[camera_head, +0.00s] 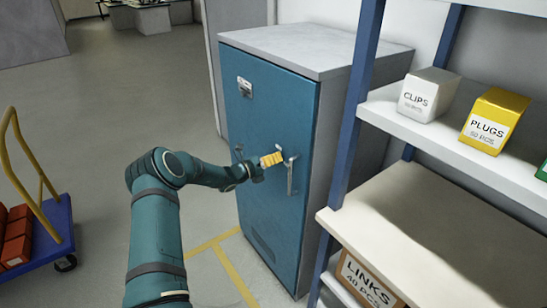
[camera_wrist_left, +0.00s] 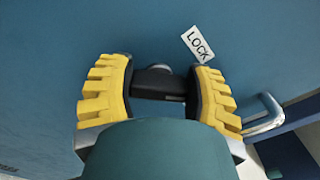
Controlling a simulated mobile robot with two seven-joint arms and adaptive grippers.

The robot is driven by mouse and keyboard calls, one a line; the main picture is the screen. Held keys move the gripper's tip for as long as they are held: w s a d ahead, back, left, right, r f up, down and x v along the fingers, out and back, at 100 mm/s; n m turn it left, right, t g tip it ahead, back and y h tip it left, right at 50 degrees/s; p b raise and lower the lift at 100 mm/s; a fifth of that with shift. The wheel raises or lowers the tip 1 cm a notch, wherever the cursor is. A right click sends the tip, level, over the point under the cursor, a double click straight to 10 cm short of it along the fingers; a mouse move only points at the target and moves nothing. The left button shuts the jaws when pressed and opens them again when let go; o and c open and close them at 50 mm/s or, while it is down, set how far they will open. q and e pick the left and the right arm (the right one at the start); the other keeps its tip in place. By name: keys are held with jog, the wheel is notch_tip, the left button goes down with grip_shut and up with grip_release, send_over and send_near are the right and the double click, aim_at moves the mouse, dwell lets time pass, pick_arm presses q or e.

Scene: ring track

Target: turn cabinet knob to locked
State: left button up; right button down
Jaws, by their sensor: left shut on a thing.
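The blue cabinet (camera_head: 268,115) stands with its door facing my left arm. In the left wrist view, the dark cabinet knob (camera_wrist_left: 158,83) lies between the yellow-padded fingers of my left gripper (camera_wrist_left: 163,74), which is shut on it. The knob's bar runs roughly across from finger to finger. A white LOCK label (camera_wrist_left: 197,44) is on the door just beyond the right finger, tilted in the picture. In the head view, my left gripper (camera_head: 271,159) is at the door beside the silver door handle (camera_head: 291,175) and mostly hides the knob. My right gripper is not in view.
The silver handle also shows at the right of the left wrist view (camera_wrist_left: 265,115). A shelf (camera_head: 425,120) with a CLIPS box (camera_head: 428,94) and a PLUGS box (camera_head: 494,120) stands close right of the cabinet. A blue cart (camera_head: 50,240) is at left. Floor between is clear.

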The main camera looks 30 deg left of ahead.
pick_arm(q)
jog(key=n+p, duration=0.1)
jog(key=n, duration=0.3)
jog(key=shift+a+n, duration=0.1)
jog(key=shift+n, duration=0.2)
jog(key=n, duration=0.3)
jog(key=n+p, duration=0.1)
jog(key=n, duration=0.1)
jog(key=shift+f, duration=0.25)
jog(key=shift+n, duration=0.3)
jog(key=o, duration=1.2)
jog(key=shift+a, duration=0.1)
jog(key=v, duration=1.1)
jog(key=shift+s+a, duration=0.1)
jog(key=shift+s, duration=0.3)
